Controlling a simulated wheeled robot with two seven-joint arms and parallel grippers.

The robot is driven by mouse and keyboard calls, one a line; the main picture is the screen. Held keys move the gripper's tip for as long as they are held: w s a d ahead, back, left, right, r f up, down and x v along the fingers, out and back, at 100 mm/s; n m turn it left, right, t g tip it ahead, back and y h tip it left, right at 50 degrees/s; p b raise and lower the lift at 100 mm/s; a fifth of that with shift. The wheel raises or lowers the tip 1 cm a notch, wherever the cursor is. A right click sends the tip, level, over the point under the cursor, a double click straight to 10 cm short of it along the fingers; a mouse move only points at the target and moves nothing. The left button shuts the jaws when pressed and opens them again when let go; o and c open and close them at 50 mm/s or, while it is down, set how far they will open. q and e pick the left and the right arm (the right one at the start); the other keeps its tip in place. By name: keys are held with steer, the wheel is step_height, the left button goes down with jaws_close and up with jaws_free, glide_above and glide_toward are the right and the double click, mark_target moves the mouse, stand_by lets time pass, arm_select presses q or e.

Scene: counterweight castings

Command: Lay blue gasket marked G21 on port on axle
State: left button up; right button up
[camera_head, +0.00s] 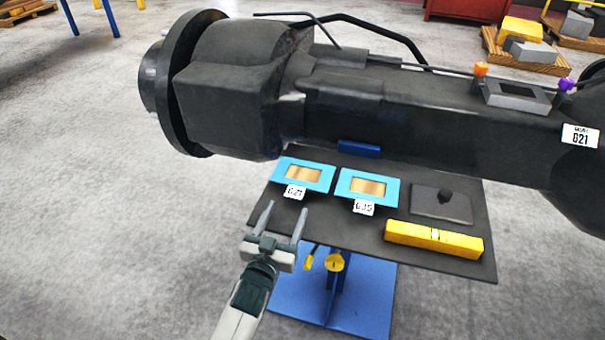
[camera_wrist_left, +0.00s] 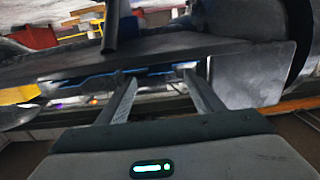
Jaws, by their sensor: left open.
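The blue gasket tagged G21 (camera_head: 305,164) lies flat at the left of a dark table plate, a tan rectangle showing in its middle. The port (camera_head: 517,96) is a grey rectangular frame with a dark opening on top of the black axle (camera_head: 400,105), at the right. A white label (camera_head: 580,135) on the axle near it appears to read G21. My left gripper (camera_head: 284,211) is open and empty, just in front of the G21 gasket and apart from it. In the left wrist view its fingers (camera_wrist_left: 160,80) are spread, with thin blue edges beyond. My right gripper is out of view.
A second blue gasket (camera_head: 385,199), its tag hard to read, lies right of the first. A dark knobbed block (camera_head: 441,204) and a yellow bar (camera_head: 433,240) share the plate (camera_head: 345,235). Orange (camera_head: 480,70) and purple (camera_head: 566,85) caps stand beside the port.

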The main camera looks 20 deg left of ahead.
arm_select(q)
steer(key=shift+w, duration=0.1)
steer(key=shift+w+r+p, duration=0.15)
steer(key=shift+w+p, duration=0.1)
steer(key=shift+p, duration=0.05)
steer(key=w+p, duration=0.1)
steer(key=w, duration=0.3)
steer(key=shift+p, duration=0.35)
steer(key=shift+w, duration=0.25)
steer(key=c, duration=1.1)
